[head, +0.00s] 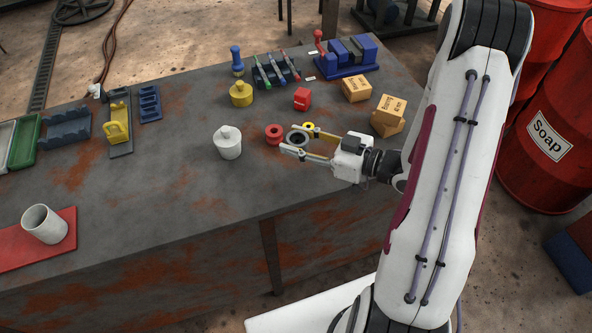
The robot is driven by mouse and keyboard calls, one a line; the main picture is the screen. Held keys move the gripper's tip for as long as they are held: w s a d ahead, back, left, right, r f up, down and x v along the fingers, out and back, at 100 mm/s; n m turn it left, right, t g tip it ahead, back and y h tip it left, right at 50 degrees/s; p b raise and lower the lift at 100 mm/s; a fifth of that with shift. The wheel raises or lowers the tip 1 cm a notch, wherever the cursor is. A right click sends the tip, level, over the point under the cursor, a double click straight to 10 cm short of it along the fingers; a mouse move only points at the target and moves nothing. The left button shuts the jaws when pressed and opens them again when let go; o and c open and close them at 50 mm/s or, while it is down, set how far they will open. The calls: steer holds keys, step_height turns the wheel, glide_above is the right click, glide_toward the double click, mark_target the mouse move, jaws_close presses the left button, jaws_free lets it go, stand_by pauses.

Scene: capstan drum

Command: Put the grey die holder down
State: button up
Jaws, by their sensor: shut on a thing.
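The grey die holder (297,138) is a dark grey ring with a paler round centre, seen in the head view near the middle of the table. My gripper (296,140) comes in from the right with one finger on each side of it. The fingers are shut on the grey die holder. Whether it touches the table (190,185) or hangs just above it, I cannot tell. A red ring (274,133) lies close by on the left. A yellow ring (309,127) shows just behind the far finger and is partly hidden.
A white lidded pot (228,142) stands left of my gripper. A red block (302,98), a yellow pot (241,94) and cardboard boxes (388,115) stand further back. The front middle of the table is clear.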

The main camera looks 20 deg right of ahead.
steer(key=shift+s+a+r+y, duration=0.2)
steer(key=shift+s+a+y, duration=0.05)
steer(key=shift+a+y, duration=0.1)
glide_above(296, 172)
steer(key=shift+f, duration=2.9)
steer(key=shift+f, duration=1.9)
steer(key=shift+f, duration=0.15)
steer(key=o, duration=1.4)
